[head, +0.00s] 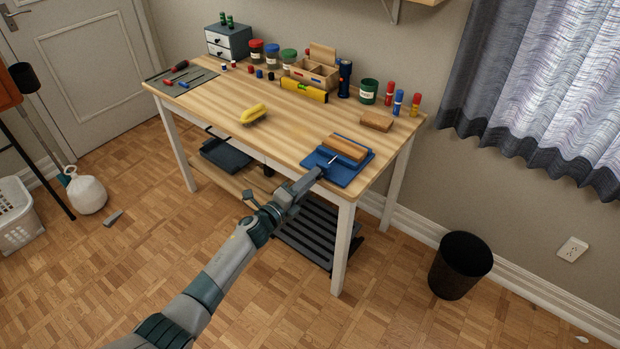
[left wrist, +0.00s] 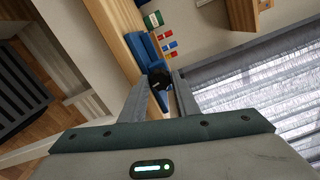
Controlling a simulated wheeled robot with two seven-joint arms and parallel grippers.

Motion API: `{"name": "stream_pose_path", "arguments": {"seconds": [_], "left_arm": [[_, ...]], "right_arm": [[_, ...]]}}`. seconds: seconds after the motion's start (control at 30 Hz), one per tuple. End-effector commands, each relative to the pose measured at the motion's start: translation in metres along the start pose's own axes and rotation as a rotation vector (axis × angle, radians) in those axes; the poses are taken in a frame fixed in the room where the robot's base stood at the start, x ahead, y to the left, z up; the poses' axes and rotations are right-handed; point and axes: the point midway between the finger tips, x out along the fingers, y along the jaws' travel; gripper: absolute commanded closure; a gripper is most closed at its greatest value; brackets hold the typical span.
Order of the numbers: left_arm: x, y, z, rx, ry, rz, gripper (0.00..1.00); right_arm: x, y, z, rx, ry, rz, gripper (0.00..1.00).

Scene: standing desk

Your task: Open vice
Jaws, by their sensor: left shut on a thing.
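The blue vice (head: 349,173) sits at the front right corner of the wooden desk. A wooden block (head: 345,148) is at the vice, on its top side; I cannot tell how firmly its jaws hold it. My left gripper (head: 314,178) reaches the vice's front from the left and is shut on its handle. In the left wrist view the handle's dark knob (left wrist: 159,79) lies between the two fingers of my left gripper (left wrist: 160,93). The blue vice body (left wrist: 143,50) shows behind the knob. The fingers hide part of the handle. My right gripper is in no view.
A black bin (head: 460,265) stands on the floor at right.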

Motion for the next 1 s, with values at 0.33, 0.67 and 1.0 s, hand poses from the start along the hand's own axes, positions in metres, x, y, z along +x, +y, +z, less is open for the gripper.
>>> {"name": "stream_pose_path", "arguments": {"seconds": [0.33, 0.67, 1.0], "left_arm": [[-0.001, 0.001, 0.002, -0.327, -0.002, 0.002, 0.94], [0.0, 0.001, 0.002, -0.64, -0.003, 0.002, 0.94], [0.0, 0.002, 0.0, -0.964, -0.002, 0.001, 0.94]], "right_arm": [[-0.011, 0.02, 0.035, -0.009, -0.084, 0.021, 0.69], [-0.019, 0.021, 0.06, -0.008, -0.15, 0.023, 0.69], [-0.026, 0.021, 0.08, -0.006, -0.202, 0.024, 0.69]]}}
